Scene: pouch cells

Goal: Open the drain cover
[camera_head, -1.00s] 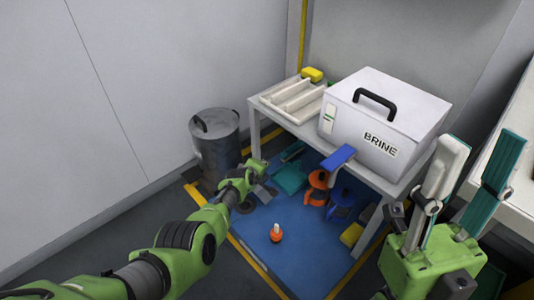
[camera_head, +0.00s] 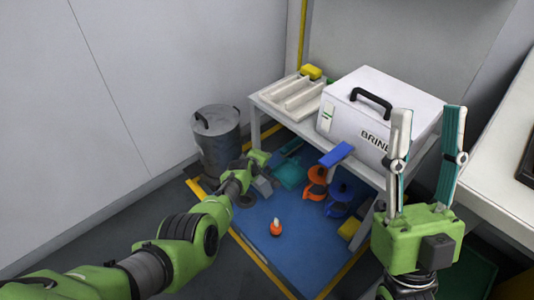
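I cannot tell for sure which thing is the drain cover. A white box marked BRINE (camera_head: 349,122) with a black handle stands on the bench, and a blue flap (camera_head: 336,155) shows at its lower front. My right gripper (camera_head: 428,112) points up in front of the box's right end, its two fingers wide apart with nothing between them. It hides part of the box and label. My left gripper (camera_head: 262,172) is low, by the bench's left leg, near small grey and teal things; its fingers are too small to read.
A grey metal bin (camera_head: 217,150) stands left of the bench (camera_head: 275,112). A cream tray (camera_head: 297,94) and yellow block (camera_head: 311,72) are on top. Orange (camera_head: 315,183) and blue (camera_head: 340,195) items sit beneath. A small orange thing (camera_head: 276,228) stands on the blue mat (camera_head: 295,250).

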